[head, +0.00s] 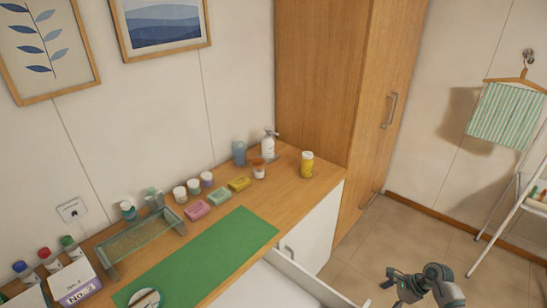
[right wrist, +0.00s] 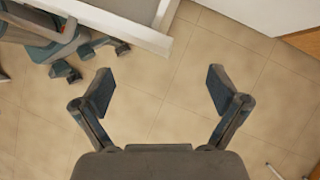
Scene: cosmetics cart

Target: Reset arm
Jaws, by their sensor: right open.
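My right gripper (head: 392,285) is at the bottom right of the head view, beyond the counter's front side and above the tiled floor. In the right wrist view my right gripper (right wrist: 162,88) has its two dark fingers spread wide. Nothing is between them, only floor tiles behind.
A wooden counter (head: 315,192) carries a green mat (head: 215,255), soaps, jars and bottles. An open white drawer (head: 305,285) juts out in front; its edge also shows in the right wrist view (right wrist: 125,22). A white rack (head: 500,210) stands right. Floor between is clear.

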